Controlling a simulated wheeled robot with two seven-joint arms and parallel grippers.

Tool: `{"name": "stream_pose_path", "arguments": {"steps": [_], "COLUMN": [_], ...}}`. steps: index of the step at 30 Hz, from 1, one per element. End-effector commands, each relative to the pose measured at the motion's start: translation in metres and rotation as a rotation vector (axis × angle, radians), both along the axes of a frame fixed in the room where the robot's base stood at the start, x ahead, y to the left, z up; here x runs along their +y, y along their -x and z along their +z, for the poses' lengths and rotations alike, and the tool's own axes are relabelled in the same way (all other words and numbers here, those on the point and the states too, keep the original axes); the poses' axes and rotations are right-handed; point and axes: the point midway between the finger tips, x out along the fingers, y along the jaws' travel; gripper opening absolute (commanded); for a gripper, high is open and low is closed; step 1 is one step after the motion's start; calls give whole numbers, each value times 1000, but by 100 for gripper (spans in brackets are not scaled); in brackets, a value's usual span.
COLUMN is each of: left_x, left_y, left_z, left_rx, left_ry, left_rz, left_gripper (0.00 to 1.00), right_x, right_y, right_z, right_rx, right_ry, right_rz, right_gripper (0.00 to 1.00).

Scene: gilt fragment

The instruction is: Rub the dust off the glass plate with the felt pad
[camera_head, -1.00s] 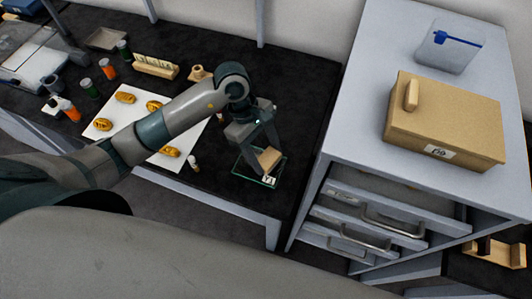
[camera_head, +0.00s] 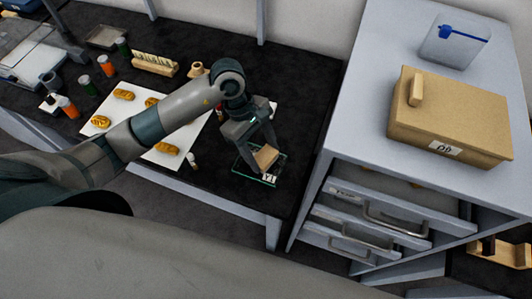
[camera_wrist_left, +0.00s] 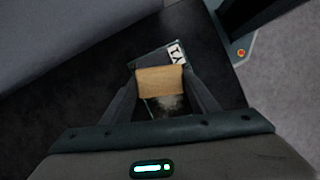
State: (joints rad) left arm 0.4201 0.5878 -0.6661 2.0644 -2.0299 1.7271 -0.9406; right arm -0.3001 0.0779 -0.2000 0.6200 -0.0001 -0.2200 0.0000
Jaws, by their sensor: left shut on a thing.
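The glass plate (camera_head: 243,168) lies on the black bench near its front right corner and carries a white label with dark marks. My left gripper (camera_head: 262,158) is over the plate, shut on the tan felt pad (camera_head: 266,156). In the left wrist view the felt pad (camera_wrist_left: 161,80) sits between the two fingers. A pale dusty patch (camera_wrist_left: 170,103) shows on the plate beside the pad. The pad is at or just above the glass; I cannot tell if it touches. My right gripper is not in view.
A white sheet (camera_head: 155,155) with several gold-brown pieces lies left of the plate, partly behind my left arm. A small bottle (camera_head: 193,161) stands between them. A grey drawer cabinet (camera_head: 350,150) with a tan lidded box (camera_head: 455,115) rises to the right.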

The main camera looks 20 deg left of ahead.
Motion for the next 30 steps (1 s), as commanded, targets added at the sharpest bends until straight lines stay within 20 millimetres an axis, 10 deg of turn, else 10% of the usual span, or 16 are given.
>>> {"name": "stream_pose_path", "arguments": {"steps": [30], "left_x": [38], "left_y": [-2], "left_z": [-2], "left_rx": [-1], "left_ry": [-2], "left_rz": [0], "left_gripper": [36], "right_x": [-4], "right_y": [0], "right_z": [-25], "right_rx": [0], "right_ry": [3], "right_rz": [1], "right_gripper": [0]}}
